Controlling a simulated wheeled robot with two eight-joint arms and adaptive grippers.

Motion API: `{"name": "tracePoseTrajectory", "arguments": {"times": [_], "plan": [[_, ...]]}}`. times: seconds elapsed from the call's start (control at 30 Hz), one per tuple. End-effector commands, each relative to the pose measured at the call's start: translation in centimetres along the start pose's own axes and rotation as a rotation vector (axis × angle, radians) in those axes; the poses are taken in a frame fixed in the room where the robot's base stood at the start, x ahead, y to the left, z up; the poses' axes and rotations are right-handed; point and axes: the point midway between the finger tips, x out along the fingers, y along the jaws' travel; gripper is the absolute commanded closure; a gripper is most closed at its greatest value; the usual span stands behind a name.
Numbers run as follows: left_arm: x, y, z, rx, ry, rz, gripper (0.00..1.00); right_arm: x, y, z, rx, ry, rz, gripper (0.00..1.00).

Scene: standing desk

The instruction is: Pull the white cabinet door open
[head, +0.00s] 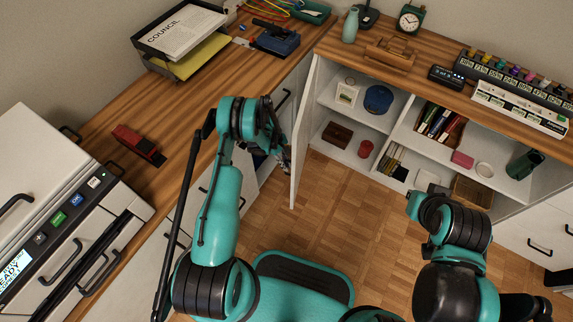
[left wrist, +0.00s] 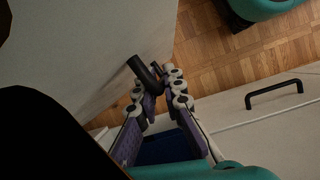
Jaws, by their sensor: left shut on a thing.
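The white cabinet door (head: 303,135) stands swung out from the shelf unit at the back, seen nearly edge-on in the head view. In the left wrist view its pale panel (left wrist: 105,50) fills the upper left, with a dark bar handle (left wrist: 141,72) on it. My left gripper (head: 284,160) is beside the door's left face. In the left wrist view its fingers (left wrist: 160,88) are closed around the handle. The arm partly hides the grip in the head view. My right arm is at the lower right, and its gripper cannot be made out.
Open shelves (head: 365,112) behind the door hold boxes, books and a red can. A wooden desk (head: 195,105) with white drawers runs along the left. A white drawer front with a black handle (left wrist: 273,94) is near my left gripper. Parquet floor (head: 345,205) is clear in the middle.

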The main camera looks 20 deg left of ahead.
Motion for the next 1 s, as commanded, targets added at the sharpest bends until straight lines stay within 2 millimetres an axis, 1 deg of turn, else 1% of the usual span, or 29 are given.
{"name": "tracePoseTrajectory", "arguments": {"times": [0.03, 0.07, 0.1, 0.37, 0.47, 0.57, 0.8, 0.9, 1.0], "plan": [[0.0, 0.1, -0.1, 0.000, 0.002, 0.002, 1.00, 0.0, 0.0, 0.0, 0.000, 0.000, 0.000, 1.00], [0.0, 0.1, -0.1, -0.001, 0.002, 0.002, 0.89, 0.0, 0.0, 0.0, 0.000, 0.000, 0.000, 1.00], [0.0, 0.1, -0.1, -0.001, 0.002, 0.002, 0.82, 0.0, 0.0, 0.0, 0.000, 0.000, 0.000, 1.00], [0.0, 0.1, 0.0, -0.001, 0.002, 0.002, 0.82, 0.0, 0.0, 0.0, 0.000, 0.000, 0.000, 1.00], [-0.5, 0.1, 0.0, -0.001, 0.001, 0.002, 0.82, 0.0, 0.0, 0.0, 0.000, 0.000, 0.000, 1.00], [-1.8, 0.1, -0.1, -0.002, 0.001, 0.002, 0.82, 0.0, 0.0, 0.0, 0.000, 0.000, 0.000, 1.00], [-7.0, 0.0, 0.0, -0.002, 0.002, 0.002, 0.82, 0.0, 0.0, 0.0, 0.000, 0.000, 0.000, 1.00], [-9.0, 0.0, -0.1, -0.002, 0.002, 0.002, 0.82, 0.0, 0.0, 0.0, 0.000, 0.000, 0.000, 1.00], [-10.5, 0.1, -0.1, -0.001, 0.002, 0.002, 0.82, 0.0, 0.0, 0.0, 0.000, 0.000, 0.000, 1.00]]}}
